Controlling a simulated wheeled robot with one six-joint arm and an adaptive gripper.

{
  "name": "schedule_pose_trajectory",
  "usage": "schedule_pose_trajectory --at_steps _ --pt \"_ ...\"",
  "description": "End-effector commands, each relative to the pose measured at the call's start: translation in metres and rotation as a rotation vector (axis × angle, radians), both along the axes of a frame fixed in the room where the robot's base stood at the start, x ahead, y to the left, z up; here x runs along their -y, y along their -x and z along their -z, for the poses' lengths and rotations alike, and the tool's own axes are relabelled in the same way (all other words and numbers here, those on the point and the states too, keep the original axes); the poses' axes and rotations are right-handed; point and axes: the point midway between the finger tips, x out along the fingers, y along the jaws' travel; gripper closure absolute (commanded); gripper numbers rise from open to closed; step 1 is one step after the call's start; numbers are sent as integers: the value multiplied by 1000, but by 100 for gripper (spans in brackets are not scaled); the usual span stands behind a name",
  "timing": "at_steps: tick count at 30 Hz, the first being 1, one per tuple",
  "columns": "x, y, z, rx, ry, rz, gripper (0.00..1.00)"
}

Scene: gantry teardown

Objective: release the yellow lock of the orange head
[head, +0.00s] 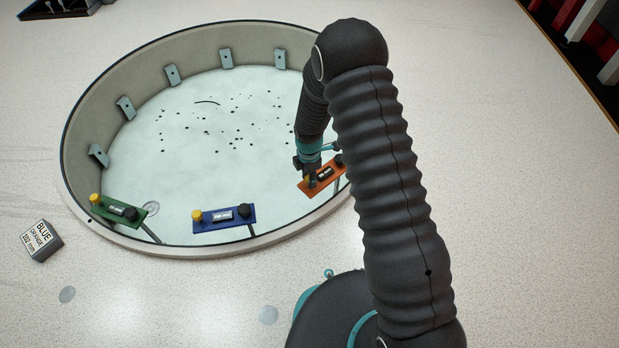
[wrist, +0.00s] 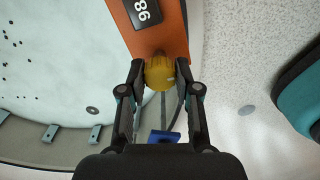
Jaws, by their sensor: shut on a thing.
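The orange head (head: 322,178) is a flat plate at the right part of the round pit's near rim, with a label and a black knob (head: 339,160) on it. In the wrist view the orange head (wrist: 172,42) fills the top middle, with part of its label showing. Its yellow lock (wrist: 160,73) is a ribbed knob at the plate's near end. My gripper (wrist: 160,76) is shut on the yellow lock, one finger on each side. In the head view my gripper (head: 308,170) is over the orange head's left end and mostly hides the lock.
A blue head (head: 224,218) and a green head (head: 124,211), each with a yellow and a black knob, sit along the pit rim (head: 180,250). A sign block (head: 41,241) reading "BLUE ORANGE 102 mm" stands left. Several grey brackets (head: 172,75) line the far wall. Dark specks cover the pit floor.

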Motion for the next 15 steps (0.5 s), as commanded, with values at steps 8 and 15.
schedule_pose_trajectory --at_steps 8,15 --pt "0 0 0 -1 0 -15 100" --pt "0 0 0 -1 0 -15 63"
